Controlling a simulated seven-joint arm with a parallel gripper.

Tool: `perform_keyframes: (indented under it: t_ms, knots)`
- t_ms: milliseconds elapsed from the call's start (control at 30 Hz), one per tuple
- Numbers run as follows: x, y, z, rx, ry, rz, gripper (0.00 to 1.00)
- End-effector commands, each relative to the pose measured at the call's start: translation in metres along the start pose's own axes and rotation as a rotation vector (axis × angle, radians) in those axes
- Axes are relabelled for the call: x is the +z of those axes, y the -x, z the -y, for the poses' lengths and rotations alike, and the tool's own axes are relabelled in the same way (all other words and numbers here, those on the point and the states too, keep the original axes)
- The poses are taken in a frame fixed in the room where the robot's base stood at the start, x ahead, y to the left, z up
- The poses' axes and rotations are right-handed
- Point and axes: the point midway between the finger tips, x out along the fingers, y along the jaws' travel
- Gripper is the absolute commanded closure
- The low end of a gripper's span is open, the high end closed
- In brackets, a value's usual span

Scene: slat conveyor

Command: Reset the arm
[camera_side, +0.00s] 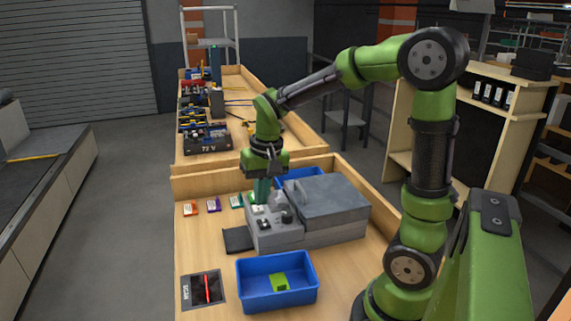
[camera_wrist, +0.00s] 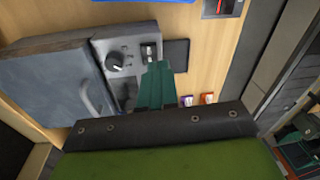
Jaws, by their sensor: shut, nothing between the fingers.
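My green arm reaches over the wooden table. My gripper (camera_side: 262,190) points down, with its dark green fingers shut and empty. It is just above or at the back of the control panel of a grey box-shaped machine (camera_side: 325,205). In the wrist view the shut fingers (camera_wrist: 154,75) lie over the panel (camera_wrist: 122,62), close to its switches and beside a black knob (camera_wrist: 115,62). Whether the fingertips touch the panel I cannot tell.
A blue bin (camera_side: 262,303) with a green block (camera_side: 279,282) stands in front. Several small coloured cards (camera_side: 213,205) line the table's left. A second blue bin (camera_side: 298,175) sits behind the machine.

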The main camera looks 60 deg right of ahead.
Motion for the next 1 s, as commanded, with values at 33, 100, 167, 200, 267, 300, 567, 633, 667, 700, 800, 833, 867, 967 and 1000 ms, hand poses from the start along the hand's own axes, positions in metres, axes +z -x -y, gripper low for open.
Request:
perform_keyframes:
  t_ms: [33, 100, 167, 200, 267, 300, 567, 633, 667, 700, 800, 833, 867, 967, 1000]
  knots:
    - [0.015, 0.011, 0.005, -0.043, 0.037, -0.036, 1.0]
    - [0.036, 0.023, 0.011, -0.101, 0.089, -0.087, 1.0]
    - [0.054, 0.033, 0.015, -0.149, 0.132, -0.134, 1.0]
    - [0.066, 0.04, 0.017, -0.182, 0.159, -0.167, 1.0]
    - [0.082, 0.048, 0.019, -0.226, 0.197, -0.215, 1.0]
    - [0.092, 0.052, 0.02, -0.252, 0.219, -0.243, 1.0]
    - [0.129, 0.073, 0.021, -0.354, 0.293, -0.363, 1.0]
    - [0.131, 0.077, 0.021, -0.364, 0.299, -0.379, 1.0]
    - [0.131, 0.078, 0.021, -0.366, 0.301, -0.382, 1.0]
    - [0.131, 0.078, 0.021, -0.366, 0.301, -0.382, 1.0]
    - [0.131, 0.078, 0.021, -0.366, 0.301, -0.382, 1.0]
    - [0.131, 0.078, 0.021, -0.366, 0.301, -0.382, 1.0]
    - [0.131, 0.078, 0.021, -0.366, 0.301, -0.382, 1.0]
    - [0.131, 0.078, 0.021, -0.366, 0.301, -0.382, 1.0]
    - [0.131, 0.078, 0.021, -0.366, 0.301, -0.382, 1.0]
